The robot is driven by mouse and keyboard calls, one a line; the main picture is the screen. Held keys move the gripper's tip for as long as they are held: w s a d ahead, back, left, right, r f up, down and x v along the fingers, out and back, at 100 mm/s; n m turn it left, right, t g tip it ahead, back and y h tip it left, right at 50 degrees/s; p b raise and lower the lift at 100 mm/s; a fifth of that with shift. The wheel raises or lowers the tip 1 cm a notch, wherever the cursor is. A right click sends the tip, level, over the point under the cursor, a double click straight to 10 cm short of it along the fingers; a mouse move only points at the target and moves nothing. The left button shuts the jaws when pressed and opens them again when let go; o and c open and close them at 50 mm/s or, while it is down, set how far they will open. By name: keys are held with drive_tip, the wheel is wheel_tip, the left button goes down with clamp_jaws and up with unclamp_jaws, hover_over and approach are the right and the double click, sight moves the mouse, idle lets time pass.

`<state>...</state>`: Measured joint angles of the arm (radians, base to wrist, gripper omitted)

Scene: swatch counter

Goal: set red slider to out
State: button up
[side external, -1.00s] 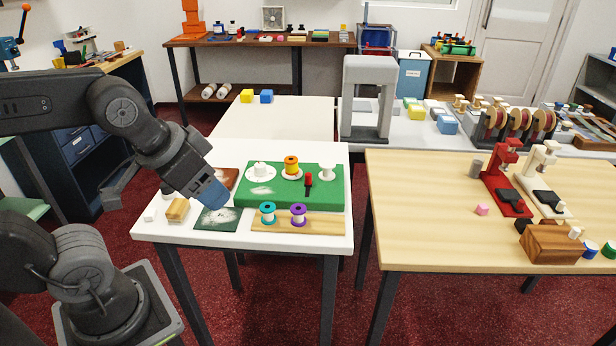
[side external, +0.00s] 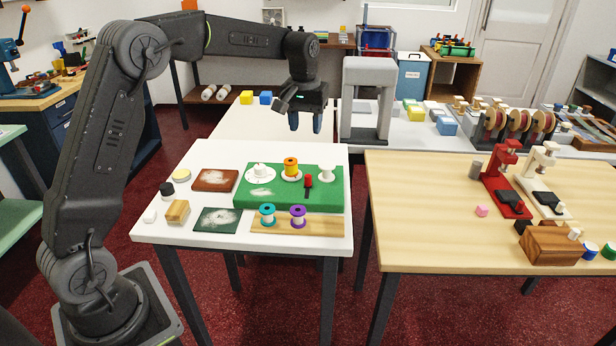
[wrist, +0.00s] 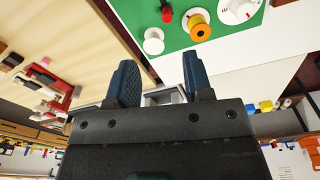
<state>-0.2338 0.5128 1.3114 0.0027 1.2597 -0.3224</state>
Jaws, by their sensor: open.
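The red slider (side external: 308,179) is a small red knob on a green board (side external: 328,203). A dark slot shows just below the knob in the side view. The knob also shows at the top of the wrist view (wrist: 166,12). My gripper (side external: 305,124) is open and empty, with blue fingers apart and pointing down. It is raised above and behind the board in the side view, clear of the slider. Its two fingers also show in the wrist view (wrist: 159,75). I cannot read any label by the slot.
On the board stand an orange spool (side external: 291,166), a white dial (side external: 261,173) and a white peg (side external: 326,171). A teal spool (side external: 267,214) and a purple spool (side external: 298,216) stand in front on wood. A grey arch (side external: 351,100) stands close right of my gripper.

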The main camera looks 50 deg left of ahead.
sight(308, 176)
drive_tip(key=shift+n+g, duration=0.3)
drive_tip(key=shift+n, duration=0.1)
drive_tip(key=w+f, duration=0.1)
drive_tip(key=f, duration=0.5)
drive_tip(key=w+a+f, duration=0.1)
drive_tip(key=f, duration=0.4)
drive_tip(key=a+f, duration=0.1)
drive_tip(key=f, duration=0.5)
drive_tip(key=shift+w+a+f, duration=0.2)
drive_tip(key=shift+w+f, duration=0.15)
drive_tip(key=shift+w, duration=0.05)
clamp_jaws()
